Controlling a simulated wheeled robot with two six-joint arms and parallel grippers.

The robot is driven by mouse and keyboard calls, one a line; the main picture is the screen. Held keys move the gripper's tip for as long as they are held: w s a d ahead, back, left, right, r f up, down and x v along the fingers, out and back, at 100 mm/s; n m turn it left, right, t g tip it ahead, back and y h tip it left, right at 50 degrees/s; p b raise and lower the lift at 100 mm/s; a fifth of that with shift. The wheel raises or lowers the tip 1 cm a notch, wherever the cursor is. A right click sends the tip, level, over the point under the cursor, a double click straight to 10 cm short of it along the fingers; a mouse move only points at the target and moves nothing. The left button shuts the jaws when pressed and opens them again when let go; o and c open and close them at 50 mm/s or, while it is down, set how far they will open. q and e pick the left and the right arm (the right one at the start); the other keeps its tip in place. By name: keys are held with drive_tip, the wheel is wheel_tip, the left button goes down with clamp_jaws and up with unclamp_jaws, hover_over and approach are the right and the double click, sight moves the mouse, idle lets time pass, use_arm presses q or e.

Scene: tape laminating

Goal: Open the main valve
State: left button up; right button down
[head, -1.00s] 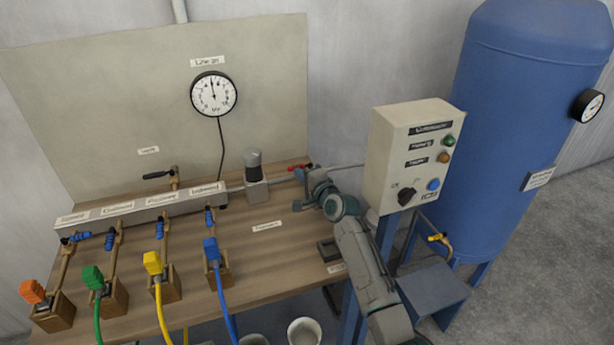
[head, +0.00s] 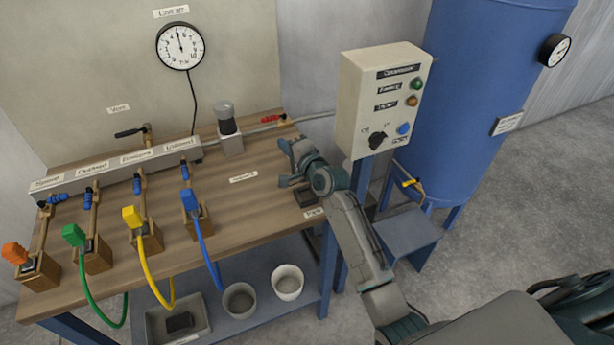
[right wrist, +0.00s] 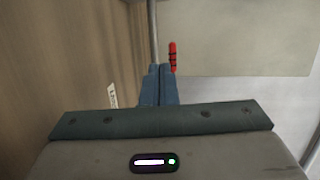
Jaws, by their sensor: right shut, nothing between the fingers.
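The main valve's red lever (head: 270,119) is at the back right of the wooden bench, on the grey pipe. It appears to lie roughly along the pipe. The red lever also shows in the right wrist view (right wrist: 172,57), just beyond and right of the fingertips. My right gripper (head: 287,149) is over the bench's right end, nearer the front than the lever and apart from it. Its blue-grey fingers (right wrist: 159,84) are shut and empty. My left gripper is not in view.
The control box (head: 381,100) on a post stands right of my right arm, with the blue tank (head: 490,90) behind. A cylinder-topped regulator (head: 230,133) sits left of the lever. The manifold (head: 120,165) and coloured hoses fill the bench's left. The middle of the bench is clear.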

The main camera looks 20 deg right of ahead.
drive_tip(key=v, duration=0.4)
drive_tip(key=a+v, duration=0.1)
drive_tip(key=v, duration=0.2)
drive_tip(key=shift+s+a+r, duration=0.1)
drive_tip(key=shift+s+r, duration=0.05)
drive_tip(key=shift+s, duration=0.05)
drive_tip(key=v, duration=0.2)
drive_tip(key=a+v, duration=0.1)
drive_tip(key=v, duration=0.2)
drive_tip(key=b+v, duration=0.1)
drive_tip(key=v, duration=0.1)
drive_tip(key=shift+s+a+r, duration=0.1)
drive_tip(key=shift+s+a, duration=0.15)
drive_tip(key=shift+s, duration=0.15)
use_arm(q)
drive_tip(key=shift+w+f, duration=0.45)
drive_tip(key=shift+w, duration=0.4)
